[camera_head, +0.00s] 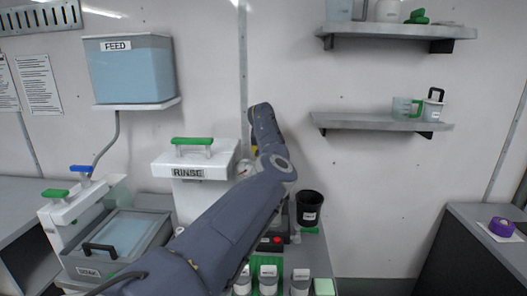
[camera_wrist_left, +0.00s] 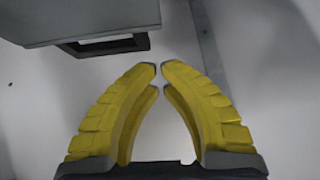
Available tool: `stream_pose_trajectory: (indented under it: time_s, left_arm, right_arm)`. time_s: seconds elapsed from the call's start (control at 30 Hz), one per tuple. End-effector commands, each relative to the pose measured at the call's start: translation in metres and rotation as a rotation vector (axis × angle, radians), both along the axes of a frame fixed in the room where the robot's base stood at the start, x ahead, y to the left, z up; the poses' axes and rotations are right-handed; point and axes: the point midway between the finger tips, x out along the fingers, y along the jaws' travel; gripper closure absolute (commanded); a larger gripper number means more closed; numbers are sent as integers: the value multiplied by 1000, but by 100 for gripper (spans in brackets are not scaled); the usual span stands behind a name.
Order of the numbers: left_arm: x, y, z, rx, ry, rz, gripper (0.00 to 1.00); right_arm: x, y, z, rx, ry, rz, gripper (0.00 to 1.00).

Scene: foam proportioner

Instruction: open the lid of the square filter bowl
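I cannot make out a square filter bowl or its lid for certain; my left arm hides much of the middle of the bench. My left gripper (camera_wrist_left: 159,70) shows yellow fingers in the left wrist view, their tips almost meeting with only a thin gap and nothing between them. In the head view only a bit of yellow (camera_head: 255,150) shows behind the arm, near the wall strip and the right end of the white RINSE box (camera_head: 196,168). That box has a green handle on top. My right gripper is not in view.
A grey tray with a dark handle (camera_head: 98,250) stands at lower left. The FEED tank (camera_head: 130,68) is on the wall above. A black cup (camera_head: 309,207) and several white bottles (camera_head: 268,279) stand around the arm. Wall shelves (camera_head: 375,123) are at right.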

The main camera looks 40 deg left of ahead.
Motion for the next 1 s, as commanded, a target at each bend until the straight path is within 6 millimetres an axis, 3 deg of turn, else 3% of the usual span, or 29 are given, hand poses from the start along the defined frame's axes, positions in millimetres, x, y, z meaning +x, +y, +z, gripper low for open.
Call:
stream_pose_trajectory:
  time_s: [0.2, 1.0]
  left_arm:
    - [6, 5, -16, 0, 3, -1, 100]
    - [-22, -18, -8, 1, 1, 0, 100]
  right_arm:
    - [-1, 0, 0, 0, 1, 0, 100]
    - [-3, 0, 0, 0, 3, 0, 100]
